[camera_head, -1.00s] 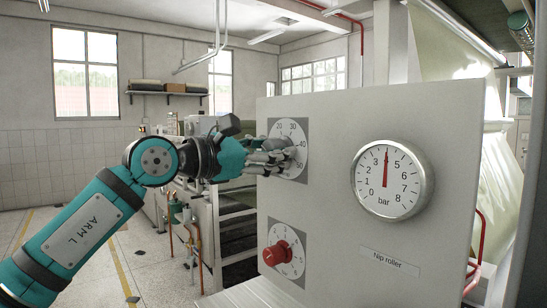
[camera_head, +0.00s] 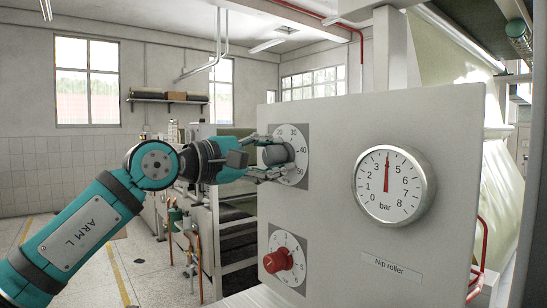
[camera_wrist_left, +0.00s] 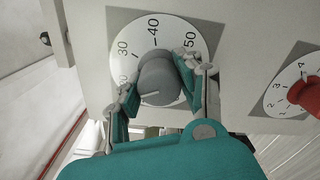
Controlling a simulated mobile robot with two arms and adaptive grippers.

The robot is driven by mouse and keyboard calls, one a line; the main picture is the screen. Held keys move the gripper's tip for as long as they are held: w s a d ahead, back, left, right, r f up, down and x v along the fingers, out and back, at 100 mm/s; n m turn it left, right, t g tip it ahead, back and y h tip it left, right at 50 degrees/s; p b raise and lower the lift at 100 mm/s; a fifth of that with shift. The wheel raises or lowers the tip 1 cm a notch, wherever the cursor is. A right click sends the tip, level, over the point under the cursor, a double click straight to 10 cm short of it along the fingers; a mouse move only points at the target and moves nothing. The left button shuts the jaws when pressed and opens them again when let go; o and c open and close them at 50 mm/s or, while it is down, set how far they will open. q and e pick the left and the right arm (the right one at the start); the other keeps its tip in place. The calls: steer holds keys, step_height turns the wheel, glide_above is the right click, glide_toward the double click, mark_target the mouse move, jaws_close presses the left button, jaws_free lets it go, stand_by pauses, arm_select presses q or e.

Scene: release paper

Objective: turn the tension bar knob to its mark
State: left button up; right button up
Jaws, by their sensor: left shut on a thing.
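A round grey knob (camera_head: 277,154) sits on a white dial (camera_head: 299,147) numbered in tens on the upper left of the panel. It also shows in the left wrist view (camera_wrist_left: 160,76), with a pale line on its face. The numbers 30, 40 and 50 are visible around it there; my fingers hide part of the dial. My left gripper (camera_head: 274,157) is shut on the grey knob, one finger on each side in the left wrist view (camera_wrist_left: 160,88). I cannot read any mark on the dial. My right gripper is not in view.
A red knob (camera_head: 279,259) on a smaller dial is below; it is at the right edge in the wrist view. A bar gauge (camera_head: 393,185), needle near 4, and a "Nip roller" label (camera_head: 390,264) are right on the grey panel (camera_head: 440,130). Floor (camera_head: 100,250) is open at left.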

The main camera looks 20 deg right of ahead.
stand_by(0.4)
arm_select(q)
steer(key=o, duration=1.2)
steer(key=v, duration=1.2)
